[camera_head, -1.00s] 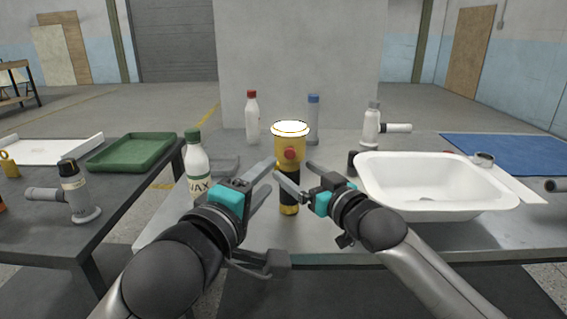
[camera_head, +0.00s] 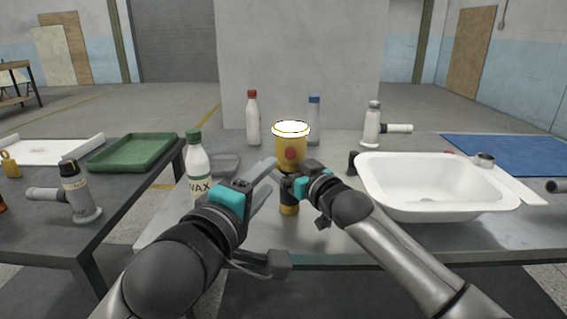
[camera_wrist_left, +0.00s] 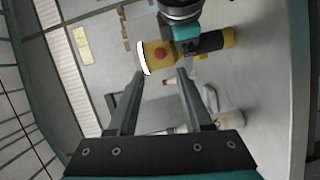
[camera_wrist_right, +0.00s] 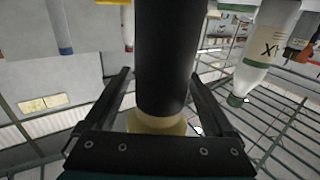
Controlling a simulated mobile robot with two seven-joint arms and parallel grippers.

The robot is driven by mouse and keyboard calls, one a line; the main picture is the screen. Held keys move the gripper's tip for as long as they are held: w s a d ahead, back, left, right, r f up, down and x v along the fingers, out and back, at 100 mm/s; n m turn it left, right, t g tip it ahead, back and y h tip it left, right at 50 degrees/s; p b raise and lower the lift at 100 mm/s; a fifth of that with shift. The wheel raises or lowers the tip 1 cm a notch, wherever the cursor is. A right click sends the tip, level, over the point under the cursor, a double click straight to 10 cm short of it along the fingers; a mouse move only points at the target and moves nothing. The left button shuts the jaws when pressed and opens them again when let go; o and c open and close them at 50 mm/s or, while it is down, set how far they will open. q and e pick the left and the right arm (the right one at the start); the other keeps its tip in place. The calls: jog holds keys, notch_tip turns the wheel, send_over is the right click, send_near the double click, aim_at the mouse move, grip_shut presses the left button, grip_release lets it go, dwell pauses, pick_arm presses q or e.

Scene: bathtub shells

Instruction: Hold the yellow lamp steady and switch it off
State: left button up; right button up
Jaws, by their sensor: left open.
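The yellow lamp (camera_head: 290,148) stands upright on the table, its white top bright and its red button facing me. Its black grip (camera_wrist_right: 168,60) lies between the fingers of my right gripper (camera_wrist_right: 163,78), which sit close at both sides. I cannot tell if they press on it. In the head view my right gripper (camera_head: 300,182) hides much of the grip. My left gripper (camera_head: 262,185) is open and empty, just left of the lamp and below its head. In the left wrist view the lamp head (camera_wrist_left: 157,54) shows beyond my open left fingers (camera_wrist_left: 160,80).
A white basin (camera_head: 435,205) stands to the right. A wax bottle (camera_head: 198,165) with a green cap stands left of my left gripper. A red-capped bottle (camera_head: 252,120) and a blue-capped bottle (camera_head: 314,120) stand behind. A green tray (camera_head: 133,151) lies on the left table.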

aim_at(290, 153)
grip_shut()
pick_arm(q)
grip_shut()
dwell(0.7)
jog(key=shift+d, duration=0.1)
dwell(1.3)
pick_arm(e)
jog(key=shift+f, duration=0.1)
pick_arm(q)
jog(key=w+d+f+m+t+h, duration=0.1)
jog(key=w+d+m+h, duration=0.1)
jog(key=w+m+h, duration=0.3)
jog(key=shift+w+d+m+h, duration=0.4)
jog(key=shift+w+h, duration=0.85)
jog(key=shift+h, duration=0.65)
